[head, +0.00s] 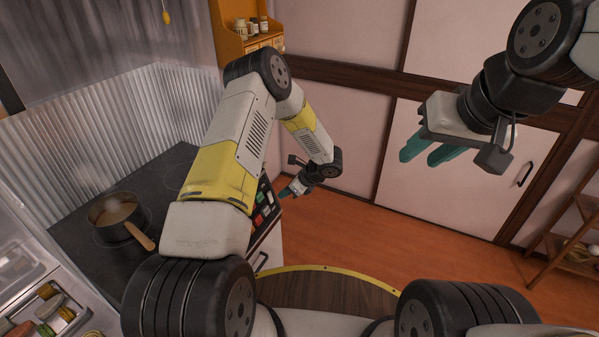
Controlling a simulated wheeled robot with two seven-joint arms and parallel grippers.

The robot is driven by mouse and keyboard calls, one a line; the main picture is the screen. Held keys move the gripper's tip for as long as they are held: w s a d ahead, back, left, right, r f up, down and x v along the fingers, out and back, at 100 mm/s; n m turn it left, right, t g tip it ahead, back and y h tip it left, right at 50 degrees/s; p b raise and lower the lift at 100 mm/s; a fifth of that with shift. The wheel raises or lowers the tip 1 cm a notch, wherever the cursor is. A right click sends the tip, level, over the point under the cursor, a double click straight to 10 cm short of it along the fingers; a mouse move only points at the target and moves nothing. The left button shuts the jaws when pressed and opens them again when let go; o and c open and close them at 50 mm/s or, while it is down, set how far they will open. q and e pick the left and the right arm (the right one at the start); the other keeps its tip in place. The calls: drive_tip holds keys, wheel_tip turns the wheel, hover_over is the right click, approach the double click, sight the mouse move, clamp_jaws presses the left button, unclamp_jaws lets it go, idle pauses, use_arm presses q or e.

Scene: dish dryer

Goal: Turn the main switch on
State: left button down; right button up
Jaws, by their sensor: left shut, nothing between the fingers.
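A dark control panel (266,208) with several red, green and white buttons or switches sits on the front edge of the stove unit. I cannot tell which of them is the main switch. My left arm covers part of the panel.
A pan (113,211) with a wooden handle stands on the dark stovetop (75,232). An open drawer or tray with food items (48,308) is at the lower left. An orange shelf with jars (232,35) stands behind.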

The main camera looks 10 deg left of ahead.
sight(270, 193)
use_arm(q)
drive_tip(key=shift+w+a+f, duration=0.15)
drive_tip(key=shift+w+a, duration=0.2)
drive_tip(key=shift+a, duration=0.5)
drive_tip(key=shift+w+a+f, duration=0.1)
drive_tip(key=shift+w+a, duration=0.2)
drive_tip(key=shift+a, duration=0.5)
drive_tip(key=shift+w+a+r+h, duration=0.15)
drive_tip(key=shift+a+h, duration=0.25)
drive_tip(key=shift+a, duration=0.2)
drive_tip(key=shift+d, duration=0.1)
drive_tip(key=shift+r, duration=0.7)
